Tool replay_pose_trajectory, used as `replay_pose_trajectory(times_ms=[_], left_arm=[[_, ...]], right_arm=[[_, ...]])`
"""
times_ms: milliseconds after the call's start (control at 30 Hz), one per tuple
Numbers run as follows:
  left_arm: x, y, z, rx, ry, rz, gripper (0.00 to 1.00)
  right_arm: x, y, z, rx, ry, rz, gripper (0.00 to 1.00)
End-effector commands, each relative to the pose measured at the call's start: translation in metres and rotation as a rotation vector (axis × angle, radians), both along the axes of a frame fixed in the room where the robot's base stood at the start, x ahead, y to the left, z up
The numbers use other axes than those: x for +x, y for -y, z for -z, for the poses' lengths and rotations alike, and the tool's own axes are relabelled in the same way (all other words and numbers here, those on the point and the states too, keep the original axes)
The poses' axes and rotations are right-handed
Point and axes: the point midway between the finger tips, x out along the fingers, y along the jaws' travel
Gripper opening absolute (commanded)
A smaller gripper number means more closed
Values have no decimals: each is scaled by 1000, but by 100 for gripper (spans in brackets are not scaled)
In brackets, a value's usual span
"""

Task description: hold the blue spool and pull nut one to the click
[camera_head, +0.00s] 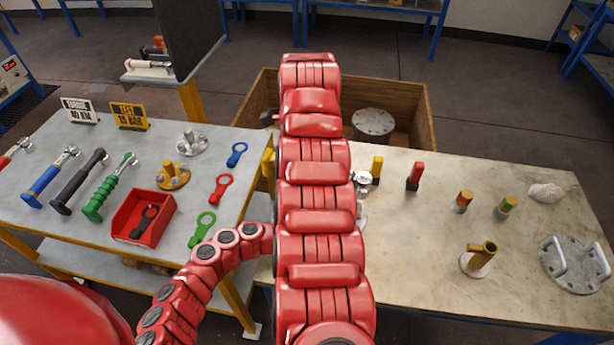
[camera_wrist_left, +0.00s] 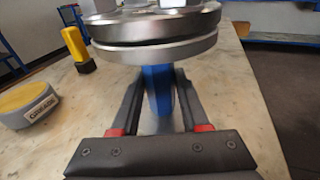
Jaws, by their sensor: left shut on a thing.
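In the left wrist view my left gripper (camera_wrist_left: 157,112) is shut on the blue spool (camera_wrist_left: 158,82), with a finger on each side of its upright blue neck. Two steel flange discs (camera_wrist_left: 157,40) sit stacked above the fingers. Metal nuts or bolt heads (camera_wrist_left: 135,3) show on top, cut off by the frame edge; I cannot tell which is nut one. In the head view a large red arm of mine hides most of the spool and my left gripper. Only a metal edge (camera_head: 362,186) shows beside that arm. My right gripper is not identifiable.
The pale bench holds a yellow block (camera_head: 377,168), a red block (camera_head: 415,176), a brass stub (camera_head: 480,257) and a handled flange plate (camera_head: 574,264). A grease tin (camera_wrist_left: 28,105) is near the gripper. A wooden crate (camera_head: 428,112) stands behind. A tool table (camera_head: 110,235) is left.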

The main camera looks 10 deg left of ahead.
Motion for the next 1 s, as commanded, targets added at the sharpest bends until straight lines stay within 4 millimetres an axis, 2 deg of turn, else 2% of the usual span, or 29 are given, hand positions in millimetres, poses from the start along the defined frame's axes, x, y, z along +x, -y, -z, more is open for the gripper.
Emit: replay_pose_trajectory(times_ms=[167, 200, 367, 400, 767, 867, 1000], left_arm=[[0, 0, 0, 0, -1, -1, 0], [0, 0, 0, 0, -1, -1, 48], [0, 0, 0, 0, -1, 0, 77], [0, 0, 0, 0, 0, 0, 80], [-1, -6, -1, 1, 0, -2, 80], [-5, -19, -2, 1, 0, -4, 80], [-16, -47, -4, 1, -2, -5, 80]], right_arm=[[0, 0, -1, 1, 0, -1, 0], [0, 0, -1, 1, 1, -1, 0], [0, 0, -1, 1, 1, -1, 0], [0, 0, -1, 1, 1, -1, 0], [0, -1, -1, 1, 1, -1, 0], [0, -1, -1, 1, 1, -1, 0], [0, -1, -1, 1, 1, -1, 0]])
